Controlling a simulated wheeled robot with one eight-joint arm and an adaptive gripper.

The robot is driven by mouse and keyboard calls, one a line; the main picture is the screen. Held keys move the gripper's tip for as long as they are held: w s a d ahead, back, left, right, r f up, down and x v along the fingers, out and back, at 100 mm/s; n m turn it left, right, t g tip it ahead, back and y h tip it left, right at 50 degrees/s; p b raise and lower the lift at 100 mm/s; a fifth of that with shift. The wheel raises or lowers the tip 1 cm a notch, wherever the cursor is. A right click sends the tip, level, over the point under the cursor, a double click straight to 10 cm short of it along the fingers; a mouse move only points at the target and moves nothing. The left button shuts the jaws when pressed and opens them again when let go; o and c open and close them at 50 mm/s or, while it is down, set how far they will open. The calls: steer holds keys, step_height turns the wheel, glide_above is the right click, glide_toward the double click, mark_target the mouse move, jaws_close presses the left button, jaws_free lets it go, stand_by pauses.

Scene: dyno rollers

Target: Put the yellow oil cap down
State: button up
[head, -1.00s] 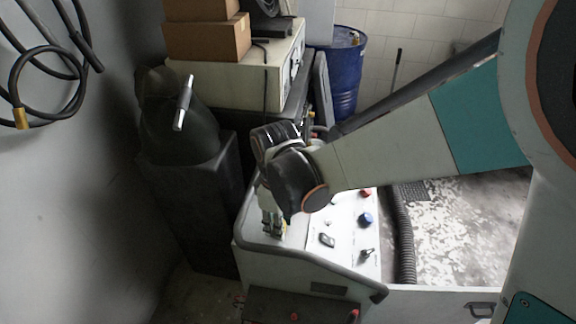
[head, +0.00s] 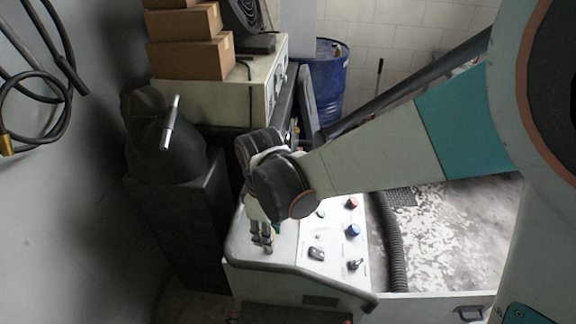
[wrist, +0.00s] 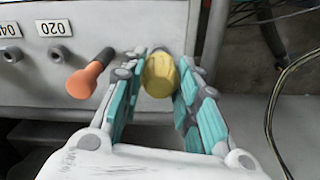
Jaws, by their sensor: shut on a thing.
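The yellow oil cap (wrist: 160,76) is between the teal-padded fingers of my gripper (wrist: 159,85) in the wrist view. The fingers are shut on its sides. In the head view my gripper (head: 262,238) points down over the left part of a white control panel (head: 285,258). The cap cannot be made out there. I cannot tell whether the cap touches any surface.
In the wrist view an orange-handled tool or lever (wrist: 88,78) stands close to the left finger, before a grey front with number labels. Cables hang at the right. The panel has a red knob (head: 352,203), a blue knob (head: 352,230) and switches.

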stand_by(0.5)
steer(key=w+d+f+m, duration=0.1)
steer(key=w+d+m, duration=0.1)
steer(key=d, duration=0.2)
steer(key=w+d+f+m, duration=0.2)
steer(key=d, duration=0.2)
steer(key=w+d+f+m+b, duration=0.1)
steer(key=w+d+m, duration=0.2)
steer(key=d, duration=0.1)
steer(key=shift+f, duration=0.15)
steer(key=w+d+f+m, duration=0.1)
steer(key=d+m, duration=0.1)
steer(key=d, duration=0.3)
steer(key=w+d+f+m+b, duration=0.1)
steer(key=d+f+m, duration=0.1)
steer(key=d, duration=0.3)
steer(key=w+d+f+m, duration=0.1)
steer(key=d+m, duration=0.2)
steer(key=d, duration=0.2)
steer(key=shift+f+m, duration=0.35)
steer(key=shift+m, duration=0.05)
